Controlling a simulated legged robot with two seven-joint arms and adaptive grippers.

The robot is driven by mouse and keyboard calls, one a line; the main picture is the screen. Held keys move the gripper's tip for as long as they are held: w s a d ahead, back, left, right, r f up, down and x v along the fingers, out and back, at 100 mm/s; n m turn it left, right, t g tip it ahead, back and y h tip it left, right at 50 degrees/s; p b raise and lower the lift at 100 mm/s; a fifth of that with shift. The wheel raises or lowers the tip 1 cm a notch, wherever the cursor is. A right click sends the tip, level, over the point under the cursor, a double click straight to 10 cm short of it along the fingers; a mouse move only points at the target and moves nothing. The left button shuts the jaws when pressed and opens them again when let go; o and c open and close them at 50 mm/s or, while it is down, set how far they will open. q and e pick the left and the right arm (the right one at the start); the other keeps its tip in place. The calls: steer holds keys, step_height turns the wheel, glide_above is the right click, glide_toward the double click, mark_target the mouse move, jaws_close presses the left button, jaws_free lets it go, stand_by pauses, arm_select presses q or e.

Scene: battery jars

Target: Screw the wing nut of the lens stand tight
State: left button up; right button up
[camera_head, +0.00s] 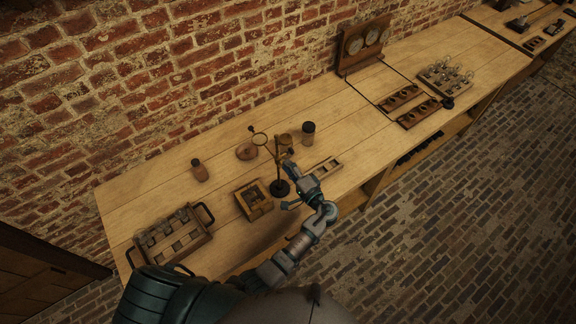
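The lens stand (278,162) stands upright on the wooden bench, with a dark round base, a thin post and brass-coloured rings near its top. Its wing nut is too small to make out. My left gripper (287,185) is at the front right of the stand, low beside the post and base. Its fingers look spread apart, one toward the post and one toward the front, with nothing seen between them. Whether a finger touches the stand cannot be told. My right gripper is not in view.
A small wooden box (252,198) stands left of the stand, and a handled tray of jars (200,240) farther left.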

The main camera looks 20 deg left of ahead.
arm_select(q)
steer(key=v, duration=1.2)
steer(key=shift+d, duration=0.25)
steer(key=shift+w+a, duration=0.1)
